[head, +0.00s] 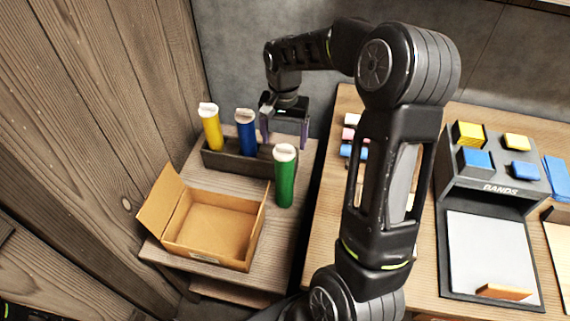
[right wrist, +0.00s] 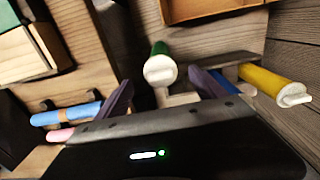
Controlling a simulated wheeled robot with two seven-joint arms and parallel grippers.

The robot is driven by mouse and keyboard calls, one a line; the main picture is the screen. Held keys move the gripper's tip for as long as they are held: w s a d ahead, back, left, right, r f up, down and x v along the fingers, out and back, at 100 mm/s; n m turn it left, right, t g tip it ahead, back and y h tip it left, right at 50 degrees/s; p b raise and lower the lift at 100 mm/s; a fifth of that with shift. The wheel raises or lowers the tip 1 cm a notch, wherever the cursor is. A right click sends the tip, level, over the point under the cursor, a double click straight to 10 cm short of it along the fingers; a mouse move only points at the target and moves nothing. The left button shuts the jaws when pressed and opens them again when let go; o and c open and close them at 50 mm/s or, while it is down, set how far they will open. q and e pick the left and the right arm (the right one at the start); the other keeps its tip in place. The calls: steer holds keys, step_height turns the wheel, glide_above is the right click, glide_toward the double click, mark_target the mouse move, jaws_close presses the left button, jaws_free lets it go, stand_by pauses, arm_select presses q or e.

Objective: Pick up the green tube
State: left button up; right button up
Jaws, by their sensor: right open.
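The green tube (head: 285,180) with a white cap stands upright at the right end of the dark rack (head: 240,162). My left gripper is not in view.
A yellow tube (head: 210,130) and a blue tube (head: 246,132) stand in the rack, left of the green one. An open cardboard box (head: 210,225) sits in front. The workbench at right holds a stand labelled BANDS (head: 493,188). A wooden wall rises at left.

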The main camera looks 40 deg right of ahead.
mark_target(284, 146)
steer(key=shift+w+d+r, duration=0.1)
steer(key=shift+w+d, duration=0.05)
steer(key=shift+w, duration=0.05)
steer(key=shift+f, duration=1.3)
steer(key=shift+s+f+p, duration=0.15)
steer(key=shift+f+p, duration=0.35)
steer(key=shift+f, duration=0.05)
step_height(284, 146, down, 4)
steer(key=shift+f+p, duration=0.1)
steer(key=shift+p, duration=0.4)
